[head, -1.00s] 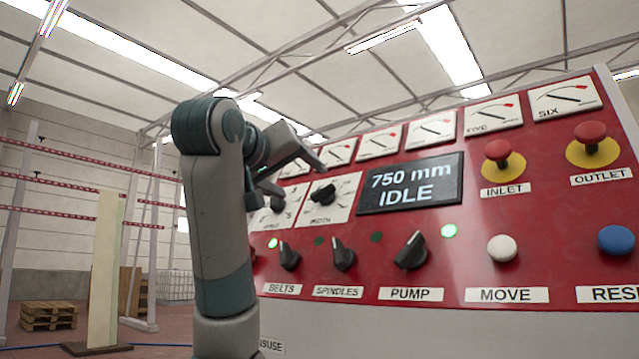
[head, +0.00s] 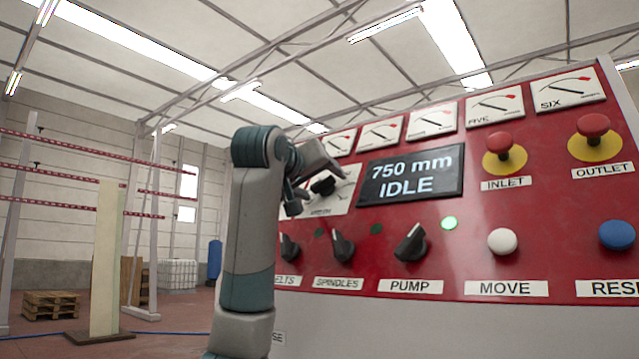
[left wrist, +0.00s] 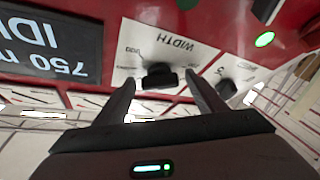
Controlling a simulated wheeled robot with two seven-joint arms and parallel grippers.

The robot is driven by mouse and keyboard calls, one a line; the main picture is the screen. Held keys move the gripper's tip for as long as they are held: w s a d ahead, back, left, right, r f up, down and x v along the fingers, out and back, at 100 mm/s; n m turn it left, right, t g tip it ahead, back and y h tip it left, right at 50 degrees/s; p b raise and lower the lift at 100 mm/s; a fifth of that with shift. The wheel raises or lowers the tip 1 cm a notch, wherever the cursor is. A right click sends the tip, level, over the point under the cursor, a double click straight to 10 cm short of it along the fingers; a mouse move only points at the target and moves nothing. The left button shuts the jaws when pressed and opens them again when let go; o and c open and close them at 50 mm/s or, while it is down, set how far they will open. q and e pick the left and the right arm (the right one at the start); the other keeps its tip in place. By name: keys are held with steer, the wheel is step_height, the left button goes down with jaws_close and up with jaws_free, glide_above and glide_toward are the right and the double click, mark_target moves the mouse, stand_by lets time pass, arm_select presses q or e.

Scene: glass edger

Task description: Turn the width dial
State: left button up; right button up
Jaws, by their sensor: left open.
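The width dial (head: 324,187) is a black knob on a white scale plate, left of the display in the head view. In the left wrist view the dial (left wrist: 160,76) appears upside down under the word WIDTH. My left gripper (head: 317,188) is open, with a finger on either side of the dial. In the left wrist view the fingers of the gripper (left wrist: 160,80) spread around the knob, with gaps showing on both sides. I cannot tell how deep the fingertips reach. The display (head: 410,178) reads 750 mm IDLE.
Below are the black BELTS (head: 289,248), SPINDLES (head: 342,246) and PUMP (head: 411,243) switches. Gauges (head: 432,122) run along the top. INLET (head: 504,150) and OUTLET (head: 593,138) mushroom buttons are at the right. Another dial (left wrist: 226,88) sits close beside the gripper in the left wrist view.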

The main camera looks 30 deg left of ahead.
arm_select(q)
steer(key=c, duration=1.1)
steer(key=shift+o, duration=0.2)
